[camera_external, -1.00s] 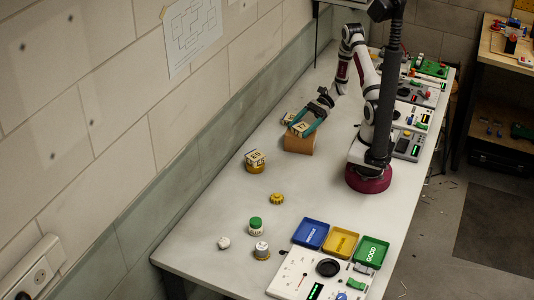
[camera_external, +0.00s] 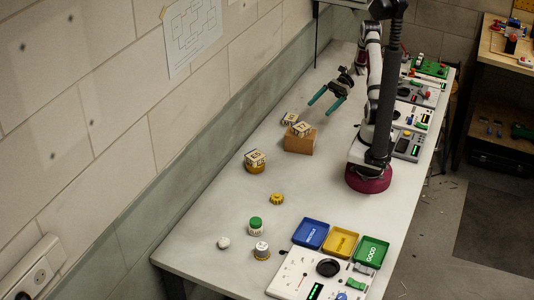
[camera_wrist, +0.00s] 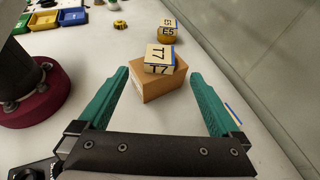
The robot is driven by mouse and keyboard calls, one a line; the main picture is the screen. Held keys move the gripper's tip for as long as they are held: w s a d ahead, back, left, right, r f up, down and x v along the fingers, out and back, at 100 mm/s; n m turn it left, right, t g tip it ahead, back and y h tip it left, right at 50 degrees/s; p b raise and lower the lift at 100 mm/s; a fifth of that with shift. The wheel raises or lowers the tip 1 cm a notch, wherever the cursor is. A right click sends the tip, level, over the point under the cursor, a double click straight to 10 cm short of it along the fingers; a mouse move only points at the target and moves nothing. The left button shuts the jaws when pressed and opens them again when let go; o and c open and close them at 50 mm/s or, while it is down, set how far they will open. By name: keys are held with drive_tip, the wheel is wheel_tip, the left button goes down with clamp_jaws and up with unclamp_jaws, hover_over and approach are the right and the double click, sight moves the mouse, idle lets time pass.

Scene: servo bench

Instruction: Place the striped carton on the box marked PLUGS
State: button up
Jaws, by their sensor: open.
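A brown box (camera_external: 299,144) stands on the bench, also in the wrist view (camera_wrist: 163,88). No PLUGS mark is readable on it. A small cream carton marked T7 (camera_external: 302,129) rests on its top, also in the wrist view (camera_wrist: 159,58), with a blue strip along one edge. I cannot tell whether it is the striped carton. Another small carton (camera_external: 289,119) is behind the brown box; in the wrist view my right finger mostly hides it. My gripper (camera_external: 320,108) is open and empty, above and behind the box, apart from the T7 carton.
A carton marked E5 (camera_external: 256,158) sits on a yellow round piece (camera_external: 256,168). A yellow gear (camera_external: 277,199), a green-capped jar (camera_external: 256,225) and blue (camera_external: 310,234), yellow and green trays stand nearer the front. The wall runs along the left. Bench between is clear.

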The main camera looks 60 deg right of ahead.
drive_tip(key=s+a+r+n+g+h, duration=0.25)
drive_tip(key=a+r+n+g, duration=0.2)
drive_tip(key=a, duration=0.35)
drive_tip(key=s+a+r+n+g+h, duration=0.2)
drive_tip(key=a+r+n+g+h, duration=0.1)
drive_tip(key=a+r+n, duration=0.4)
drive_tip(key=s+a+f+n+t+h, duration=0.1)
drive_tip(key=s+a+n+t+h, duration=0.1)
drive_tip(key=s+a+n+h, duration=0.2)
drive_tip(key=s+n+h, duration=0.1)
drive_tip(key=s, duration=0.2)
drive_tip(key=shift+s+a+f+n, duration=0.2)
drive_tip(key=shift+a+f+n, duration=0.05)
drive_tip(key=shift+a+n, duration=0.1)
drive_tip(key=shift+c, duration=1.3)
